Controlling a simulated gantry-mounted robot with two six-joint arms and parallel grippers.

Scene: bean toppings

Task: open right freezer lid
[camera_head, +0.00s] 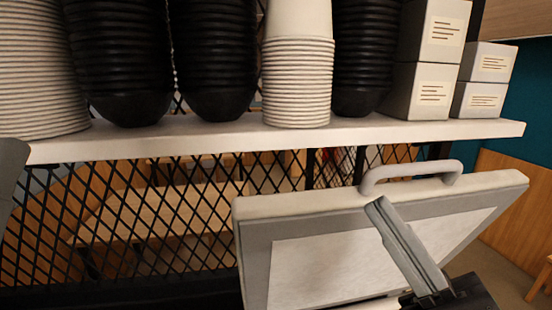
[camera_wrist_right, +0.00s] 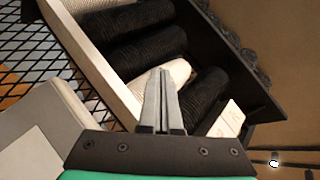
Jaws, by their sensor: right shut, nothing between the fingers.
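The right freezer lid (camera_head: 345,213) stands raised and tilted at the right in the head view, its paler inner panel facing me. Its grey handle (camera_head: 412,170) sticks up from the top edge. My right gripper (camera_head: 378,207) is shut and empty, its fingers in front of the lid's inner face, tips just below the top edge; contact cannot be told. In the right wrist view the closed fingers (camera_wrist_right: 160,78) point toward the shelf, and part of the lid (camera_wrist_right: 45,125) shows at the left. My left gripper cannot be made out. The freezer's inside is hidden.
A white shelf (camera_head: 200,140) runs behind and above the lid. It carries stacks of black bowls (camera_head: 215,60), pale stacked containers (camera_head: 297,80) and white boxes (camera_head: 418,90). Black mesh (camera_head: 165,215) stands below it. A grey piece (camera_head: 10,170) shows at the left edge.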

